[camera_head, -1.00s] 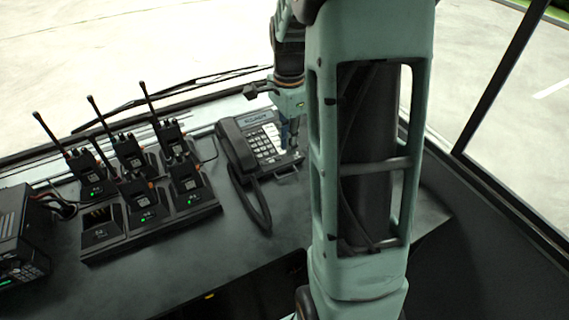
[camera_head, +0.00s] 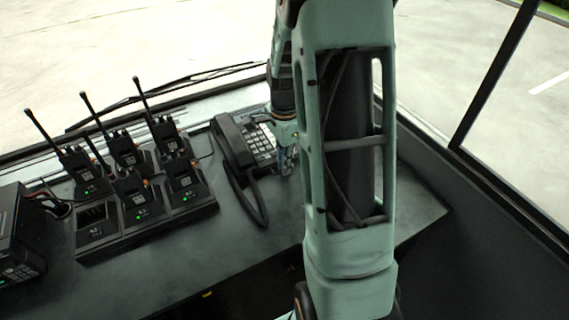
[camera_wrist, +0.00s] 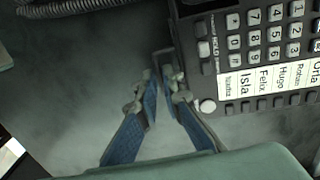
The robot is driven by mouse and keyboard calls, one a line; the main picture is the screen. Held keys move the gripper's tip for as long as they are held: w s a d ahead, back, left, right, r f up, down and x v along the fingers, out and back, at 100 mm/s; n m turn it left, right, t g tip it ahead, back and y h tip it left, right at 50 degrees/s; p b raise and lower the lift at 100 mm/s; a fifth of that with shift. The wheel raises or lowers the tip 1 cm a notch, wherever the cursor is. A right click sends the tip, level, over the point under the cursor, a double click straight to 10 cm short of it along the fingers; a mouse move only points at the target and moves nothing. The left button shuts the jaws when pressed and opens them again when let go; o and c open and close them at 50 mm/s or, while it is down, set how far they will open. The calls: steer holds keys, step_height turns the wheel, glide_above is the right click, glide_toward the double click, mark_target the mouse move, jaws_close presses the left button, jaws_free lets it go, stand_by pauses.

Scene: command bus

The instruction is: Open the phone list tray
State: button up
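The black desk phone (camera_head: 262,149) sits on the dashboard, its handset on the left side. In the wrist view the phone (camera_wrist: 238,92) fills the upper right, with number keys and a white strip of names. A small dark loop-like tab (camera_wrist: 163,54) sticks out at the phone's edge; it looks like the phone list tray's pull. My gripper (camera_wrist: 160,82) is at this tab, its two blue-padded fingers a narrow gap apart. Whether they touch the tab is unclear. In the head view my gripper (camera_head: 287,160) is at the phone's right side, partly hidden by my arm.
A charger rack (camera_head: 150,225) with several upright radios stands left of the phone. A black radio unit (camera_head: 18,240) is at the far left. The coiled cord (camera_wrist: 70,6) lies at the wrist view's top left. The dashboard in front of the phone is clear.

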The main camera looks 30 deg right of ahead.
steer(key=shift+o, duration=0.3)
steer(key=shift+o, duration=1)
step_height(320, 180, up, 12)
steer(key=p, duration=0.9)
steer(key=shift+r, duration=0.2)
steer(key=shift+r, duration=0.1)
stand_by(0.3)
step_height(320, 180, up, 12)
stand_by(0.4)
stand_by(0.4)
